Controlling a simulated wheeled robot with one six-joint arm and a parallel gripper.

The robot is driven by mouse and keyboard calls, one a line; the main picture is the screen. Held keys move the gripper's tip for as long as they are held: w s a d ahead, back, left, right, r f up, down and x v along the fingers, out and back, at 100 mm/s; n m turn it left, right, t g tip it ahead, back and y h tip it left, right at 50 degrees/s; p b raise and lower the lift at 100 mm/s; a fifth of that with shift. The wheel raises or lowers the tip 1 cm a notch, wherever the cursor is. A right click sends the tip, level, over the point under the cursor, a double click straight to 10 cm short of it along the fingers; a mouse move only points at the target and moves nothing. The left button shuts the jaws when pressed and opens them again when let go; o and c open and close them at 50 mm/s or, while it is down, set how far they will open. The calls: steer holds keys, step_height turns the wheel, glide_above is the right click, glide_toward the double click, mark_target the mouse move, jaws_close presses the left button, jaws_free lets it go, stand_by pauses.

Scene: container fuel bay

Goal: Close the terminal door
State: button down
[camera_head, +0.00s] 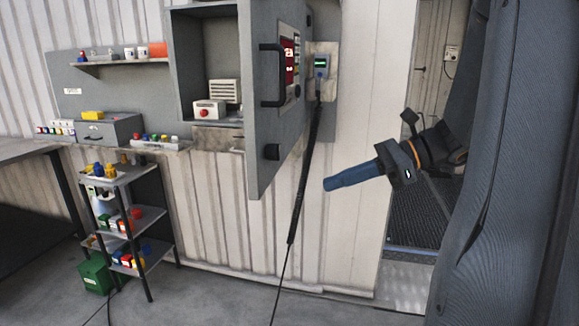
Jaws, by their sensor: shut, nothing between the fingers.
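The terminal door (264,165) is a grey panel standing wide open, swung out from the front of the grey terminal cabinet (184,60). Inside the open cabinet are a white box with a red button (208,108) and a vented white block. My gripper (326,185) is to the right of the door, apart from it, with its blue fingers together and pointing left. Nothing shows between them. The door hides the cabinet's right part.
A small meter (320,66) on the wall has a black cable hanging to the floor, between the door and my gripper. A black shelf rack (128,215) with small items stands lower left. A doorway (425,130) opens at right.

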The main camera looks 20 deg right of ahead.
step_height(320, 180, up, 3)
steer(key=d+m+t, duration=0.1)
steer(key=d+t, duration=0.1)
steer(key=d, duration=0.1)
steer(key=p, duration=0.4)
glide_toward(273, 172)
steer(key=shift+m+y, duration=0.3)
steer(key=shift+y, duration=0.1)
steer(key=x, duration=0.5)
steer(key=shift+d+f, duration=0.25)
steer(key=shift+f, duration=0.15)
steer(key=shift+w+a, duration=0.45)
steer(key=shift+a, duration=0.15)
